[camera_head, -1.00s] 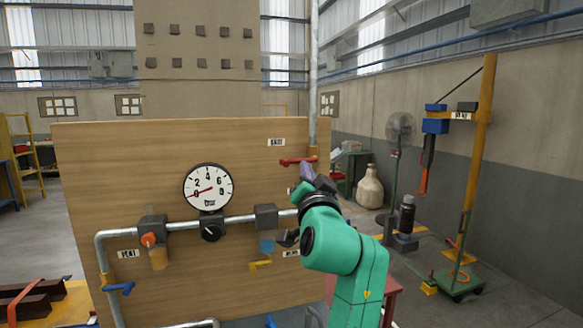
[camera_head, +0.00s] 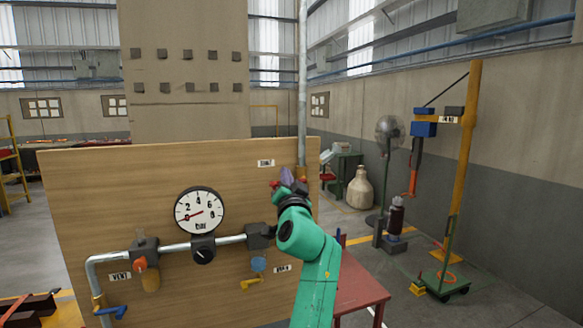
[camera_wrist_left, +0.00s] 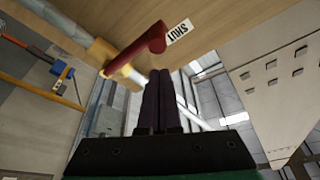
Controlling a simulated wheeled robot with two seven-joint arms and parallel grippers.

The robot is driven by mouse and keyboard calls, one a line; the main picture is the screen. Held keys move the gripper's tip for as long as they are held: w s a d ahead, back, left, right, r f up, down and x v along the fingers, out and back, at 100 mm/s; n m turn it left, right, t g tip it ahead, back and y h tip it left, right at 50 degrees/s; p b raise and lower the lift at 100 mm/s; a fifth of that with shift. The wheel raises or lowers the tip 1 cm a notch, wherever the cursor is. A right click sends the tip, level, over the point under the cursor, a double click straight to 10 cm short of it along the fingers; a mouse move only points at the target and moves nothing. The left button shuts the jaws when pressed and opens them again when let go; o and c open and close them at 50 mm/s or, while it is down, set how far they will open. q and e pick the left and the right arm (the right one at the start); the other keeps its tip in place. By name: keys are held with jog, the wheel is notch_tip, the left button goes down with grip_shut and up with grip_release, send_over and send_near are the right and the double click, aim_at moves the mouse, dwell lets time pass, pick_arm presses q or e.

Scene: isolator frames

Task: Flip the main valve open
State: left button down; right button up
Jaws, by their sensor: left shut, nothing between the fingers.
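The main valve's red lever (camera_head: 275,184) is at the panel's upper right by the vertical pipe, mostly hidden behind my gripper in the head view. In the left wrist view the red lever (camera_wrist_left: 132,54) runs from its round hub down-left, across a yellow-brass valve body (camera_wrist_left: 126,74) on a grey pipe. A white SHUT label (camera_wrist_left: 179,30) is beside the hub. My left gripper (camera_head: 287,174) is shut and empty, in front of the lever. In the wrist view its dark fingertips (camera_wrist_left: 160,74) are close to the hub; I cannot tell whether they touch. My right gripper is out of view.
A red table (camera_head: 360,287) stands right of the panel, below my arm. A yellow hoist post (camera_head: 464,150) stands farther right.

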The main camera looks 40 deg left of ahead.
pick_arm(q)
jog(key=shift+s+a+f, duration=0.25)
jog(key=shift+s+f, duration=0.55)
jog(key=shift+f, duration=0.2)
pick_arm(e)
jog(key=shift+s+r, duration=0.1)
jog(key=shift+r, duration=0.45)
pick_arm(q)
jog(key=shift+w+f, duration=0.1)
jog(key=shift+w, duration=0.05)
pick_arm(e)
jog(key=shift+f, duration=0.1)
